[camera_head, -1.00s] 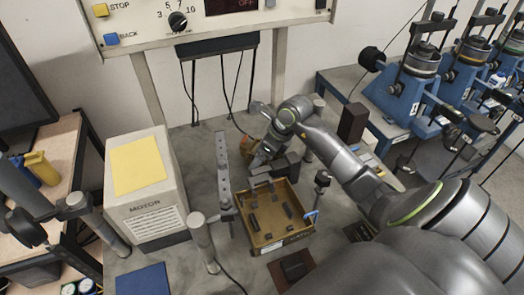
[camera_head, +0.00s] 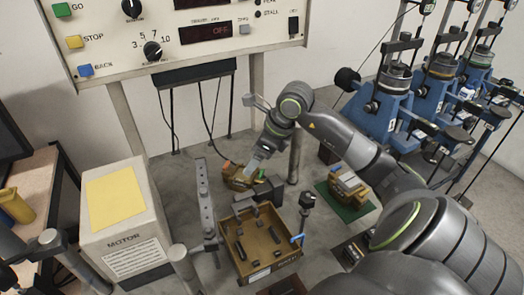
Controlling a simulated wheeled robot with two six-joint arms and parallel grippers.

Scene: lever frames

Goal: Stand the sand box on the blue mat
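An open tan box (camera_head: 247,272), which looks like the sand box, stands on the grey bench with several dark pieces inside. I cannot make out sand in it. My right gripper (camera_head: 254,168) reaches down behind the box's far side, apart from it, close to a small brown object (camera_head: 237,178). Its fingertips are too small and partly hidden to tell whether they are open. The blue mat is out of view now. My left gripper is not in view.
A motor housing (camera_head: 125,228) with a yellow sheet stands at left. An upright perforated bar (camera_head: 205,205) and a grey post (camera_head: 184,265) stand left of the box. A green mat (camera_head: 350,212) bearing a block is at right. A control panel (camera_head: 180,35) hangs behind.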

